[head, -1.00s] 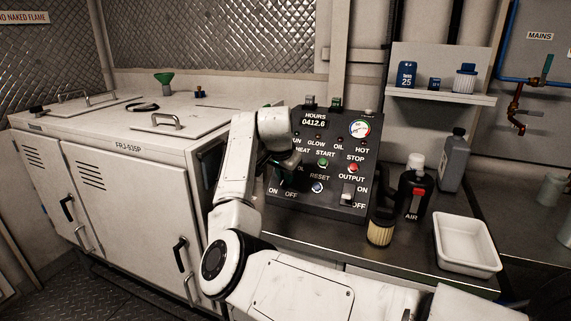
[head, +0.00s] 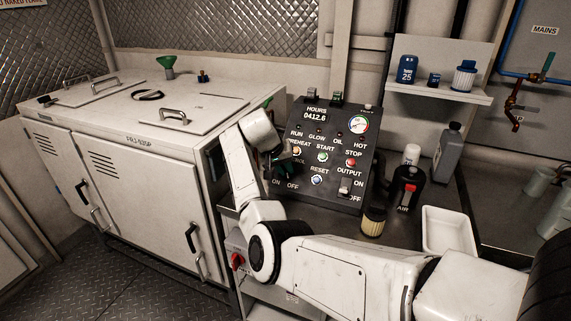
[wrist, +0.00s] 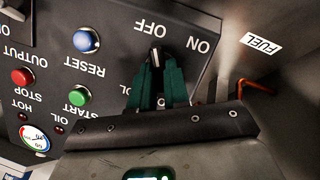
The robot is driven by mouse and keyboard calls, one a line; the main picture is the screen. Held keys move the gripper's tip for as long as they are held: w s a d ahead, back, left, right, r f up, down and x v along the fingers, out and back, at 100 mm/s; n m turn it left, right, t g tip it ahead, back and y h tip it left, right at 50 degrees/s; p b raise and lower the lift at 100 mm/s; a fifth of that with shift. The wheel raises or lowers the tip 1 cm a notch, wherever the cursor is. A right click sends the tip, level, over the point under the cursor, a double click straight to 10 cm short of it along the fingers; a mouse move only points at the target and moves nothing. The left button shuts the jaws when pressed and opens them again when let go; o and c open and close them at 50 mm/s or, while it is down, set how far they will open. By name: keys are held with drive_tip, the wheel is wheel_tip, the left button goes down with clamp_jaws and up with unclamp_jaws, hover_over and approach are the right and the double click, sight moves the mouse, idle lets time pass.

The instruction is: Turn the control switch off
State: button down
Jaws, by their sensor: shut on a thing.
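Blue reset (head: 317,180), green start (head: 322,157) and red stop (head: 350,162) buttons are close by, with an output switch (head: 346,185) at right.

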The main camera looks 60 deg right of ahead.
idle(0.4)
drive_tip(key=shift+w, duration=0.1)
drive_tip(key=c, duration=1.1)
unclamp_jaws()
drive_tip(key=shift+r, duration=0.1)
drive_tip(key=v, duration=1)
drive_tip(key=shift+a+r+b, duration=0.25)
drive_tip(key=shift+b, duration=0.1)
drive_tip(key=shift+f, duration=0.15)
